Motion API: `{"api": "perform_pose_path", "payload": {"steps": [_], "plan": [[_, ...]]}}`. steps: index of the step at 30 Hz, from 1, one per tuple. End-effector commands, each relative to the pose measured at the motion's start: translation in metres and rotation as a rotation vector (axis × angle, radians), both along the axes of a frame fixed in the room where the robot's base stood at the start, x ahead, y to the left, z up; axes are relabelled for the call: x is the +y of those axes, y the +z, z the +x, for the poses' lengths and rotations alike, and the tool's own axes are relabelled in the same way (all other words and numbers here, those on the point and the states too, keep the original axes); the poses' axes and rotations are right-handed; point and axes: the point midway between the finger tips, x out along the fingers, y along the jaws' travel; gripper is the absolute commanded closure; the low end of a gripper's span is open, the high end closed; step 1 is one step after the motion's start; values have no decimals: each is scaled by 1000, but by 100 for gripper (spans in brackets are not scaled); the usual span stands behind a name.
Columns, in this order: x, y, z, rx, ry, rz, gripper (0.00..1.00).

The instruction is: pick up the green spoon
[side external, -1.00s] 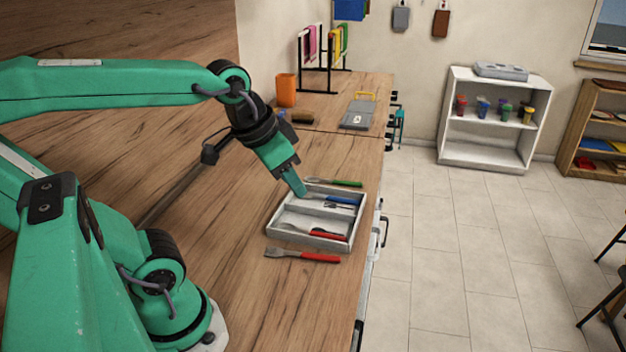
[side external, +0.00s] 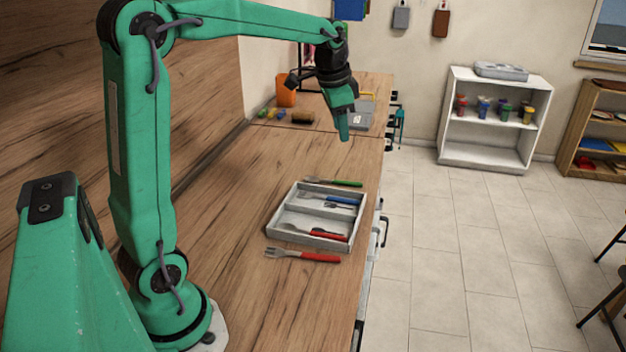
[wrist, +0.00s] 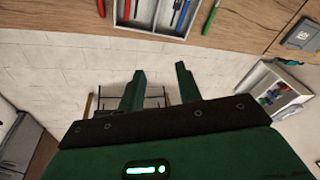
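A green-handled utensil (side external: 338,182) lies on the counter just beyond the far side of the cutlery tray (side external: 273,224). Its head looks grey and is too small to identify as a spoon's. The green handle also shows at the top of the wrist view (wrist: 211,17), right of the tray. My gripper (side external: 343,138) is raised, farther along the counter than the utensil and near the counter's edge. In the wrist view its two fingers (wrist: 159,69) are apart, with nothing between them and floor behind.
The grey tray holds blue- and red-handled cutlery. A red-handled fork (side external: 303,255) lies on its near side. Bare counter lies left of the tray.

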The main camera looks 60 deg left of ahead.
Motion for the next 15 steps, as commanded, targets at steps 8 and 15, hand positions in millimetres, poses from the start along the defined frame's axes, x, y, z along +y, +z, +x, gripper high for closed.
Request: {"api": "perform_pose_path", "payload": {"steps": [8,15], "plan": [[50,-29,45,69,-82,14,65],[94,-64,73,125,-157,16,65]]}}
